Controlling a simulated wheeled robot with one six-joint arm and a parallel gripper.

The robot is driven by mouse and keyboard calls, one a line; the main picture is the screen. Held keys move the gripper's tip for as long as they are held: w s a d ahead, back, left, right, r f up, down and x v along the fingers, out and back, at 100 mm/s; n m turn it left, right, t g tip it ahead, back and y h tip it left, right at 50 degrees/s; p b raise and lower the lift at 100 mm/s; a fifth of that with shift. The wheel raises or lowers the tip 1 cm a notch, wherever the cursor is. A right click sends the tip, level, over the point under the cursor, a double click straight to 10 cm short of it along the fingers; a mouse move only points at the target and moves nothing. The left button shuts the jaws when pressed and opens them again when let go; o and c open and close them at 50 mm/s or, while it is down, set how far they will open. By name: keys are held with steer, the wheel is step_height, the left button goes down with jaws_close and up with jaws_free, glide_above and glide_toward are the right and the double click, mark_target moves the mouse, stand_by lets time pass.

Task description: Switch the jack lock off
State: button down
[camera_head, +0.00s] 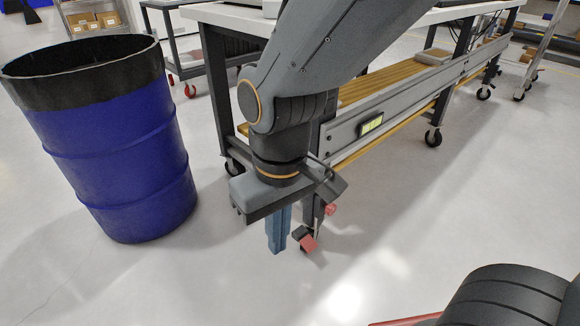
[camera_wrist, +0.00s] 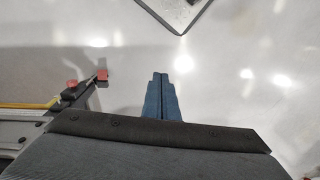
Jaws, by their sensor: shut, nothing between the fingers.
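My gripper (camera_head: 277,248) points straight down with its blue fingers together and nothing between them. In the wrist view the shut fingers (camera_wrist: 161,76) hang over bare floor. A small red pedal-like piece (camera_head: 309,244), which looks like the jack lock, sits low at the near end of the long bench fixture, just right of the fingers and apart from them. It also shows left of the fingers in the wrist view (camera_wrist: 102,74). A second red piece (camera_head: 330,209) is slightly higher and further right. My wrist hides part of the fixture's end.
The long grey fixture rail (camera_head: 400,112) with a yellow-lit display (camera_head: 371,125) runs back to the right along a bench on casters (camera_head: 433,138). A blue drum with a black rim (camera_head: 115,150) stands at left. The floor in front is clear.

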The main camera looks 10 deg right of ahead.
stand_by(0.3)
steer(key=w+d+f+n+h+b, duration=0.7)
steer(key=w+d+f+n+h, duration=0.15)
steer(key=w+f, duration=0.2)
steer(key=w+a+f+n+t+h+b, duration=0.1)
steer(key=w+f+n+t+h+b, duration=0.1)
steer(key=w, duration=0.6)
steer(key=w+a+f+n+t+h+b, duration=0.1)
steer(key=w+f+n+t+h+b, duration=0.1)
steer(key=w+n+t, duration=0.4)
step_height(320, 180, down, 2)
steer(key=w+n+b, duration=0.1)
steer(key=w+n, duration=0.1)
steer(key=shift+w+a+f+n+t+b, duration=0.2)
steer(key=shift+w+a+n+t+b, duration=0.05)
steer(key=shift+n+t+b, duration=0.1)
steer(key=shift+w+d+f, duration=0.1)
